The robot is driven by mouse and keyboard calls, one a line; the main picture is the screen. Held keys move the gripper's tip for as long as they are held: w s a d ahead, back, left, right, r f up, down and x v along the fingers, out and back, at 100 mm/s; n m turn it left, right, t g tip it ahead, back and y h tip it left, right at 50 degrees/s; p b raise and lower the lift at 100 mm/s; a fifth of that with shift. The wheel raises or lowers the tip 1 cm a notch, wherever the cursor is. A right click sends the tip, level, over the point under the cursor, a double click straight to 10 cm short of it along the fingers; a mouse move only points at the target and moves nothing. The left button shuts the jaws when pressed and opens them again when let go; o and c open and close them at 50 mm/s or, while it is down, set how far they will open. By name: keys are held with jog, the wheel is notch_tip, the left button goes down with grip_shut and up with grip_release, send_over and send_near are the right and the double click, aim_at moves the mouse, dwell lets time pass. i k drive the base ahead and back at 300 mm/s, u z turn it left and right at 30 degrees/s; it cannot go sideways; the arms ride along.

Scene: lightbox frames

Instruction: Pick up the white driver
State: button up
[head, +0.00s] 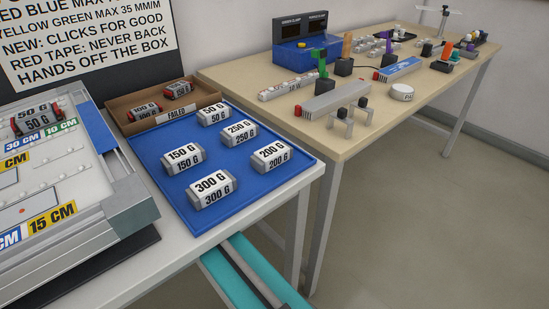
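I cannot tell for certain which thing is the white driver. On the wooden table, a white cylinder with dark print (290,88) lies at the near left edge. A long grey-white box with a red end (337,101) lies in front of it. A blue-and-white box with a red end (399,69) lies farther back. A short round white piece (402,92) sits near the front edge. Upright coloured handles, including a green one (321,64) and an orange one (347,46), stand in dark blocks. My gripper is not in view.
A blue tray (224,176) with several labelled weights lies on the nearer white table. A cardboard box marked FAILED (126,118) stands behind it. A blue unit (302,50) stands at the wooden table's back. Bare floor lies right.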

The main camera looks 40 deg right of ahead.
aim_at(174, 162)
jog(key=u, duration=0.2)
jog(key=k, duration=1.2)
jog(key=z, duration=0.2)
